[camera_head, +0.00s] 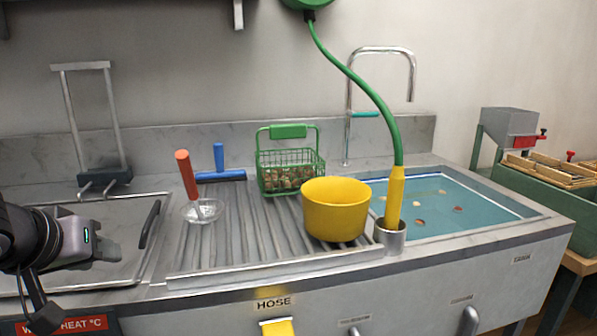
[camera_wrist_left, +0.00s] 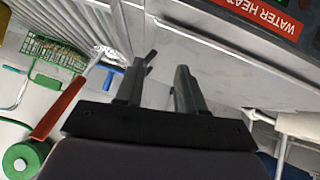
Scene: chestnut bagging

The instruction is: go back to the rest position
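My left gripper (camera_head: 92,246) is at the left edge of the head view, above the hob-like panel (camera_head: 100,215) at the counter's left. In the left wrist view its two dark fingers (camera_wrist_left: 166,68) stand apart with nothing visible between them. The green wire basket (camera_head: 290,172) holds several chestnuts and stands on the ribbed drainboard. A yellow pot (camera_head: 335,210) stands right of it, its inside mostly hidden. My right gripper is not in view.
A blue squeegee (camera_head: 220,175) lies behind the bowl. A green hose with a yellow nozzle (camera_head: 395,195) stands in a metal cup (camera_head: 389,238). The sink (camera_head: 470,200) holds water and several floating pieces. A lever frame (camera_head: 90,125) stands at back left; a green machine (camera_head: 510,130) is at right.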

